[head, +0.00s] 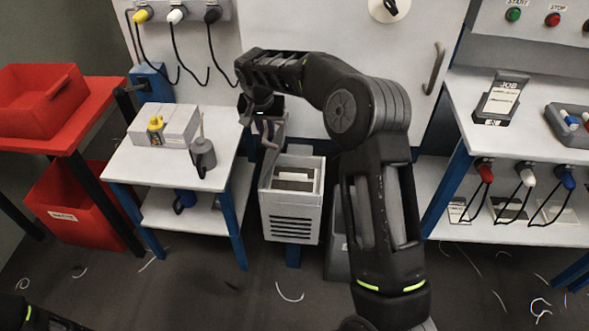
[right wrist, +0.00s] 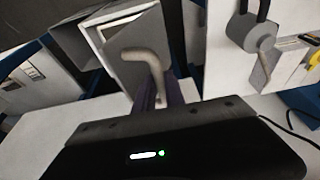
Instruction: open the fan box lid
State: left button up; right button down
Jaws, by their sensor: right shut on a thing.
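The fan box (head: 291,226) is a light grey box with dark slots in its front, standing between the small table and the right bench. Its top shows a pale rim around a recess with a dark-edged pale panel. My right gripper (head: 266,128) is over the box's back left corner, shut on a bent grey handle (head: 269,155). The right wrist view shows this curved handle (right wrist: 150,62) running from between the fingers across the box's grey panel. The fingertips are partly hidden, and I cannot tell how far the lid is raised. My left gripper is out of view.
A small white table (head: 130,168) stands left of the box with a grey can (head: 202,157) and a pale carton (head: 178,121) on it. Red bins (head: 85,213) are at far left. A bench (head: 464,97) is at right. Bits of thread lie on the floor.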

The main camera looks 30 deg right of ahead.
jog(key=shift+w+a+r, duration=0.1)
jog(key=shift+r, duration=0.05)
jog(key=w+a+p, duration=0.2)
jog(key=w+a, duration=0.2)
jog(key=a, duration=0.1)
jog(key=c, duration=1.1)
grip_release()
jog(key=shift+s, duration=0.1)
jog(key=shift+a, duration=0.1)
jog(key=s+a+r, duration=0.1)
jog(key=s+a+r+b, duration=0.1)
jog(key=s, duration=0.1)
jog(key=s+a+r, duration=0.1)
jog(key=shift+s+a+r+b, duration=0.25)
jog(key=shift+s+r+b, duration=0.05)
jog(key=shift+s+r, duration=0.1)
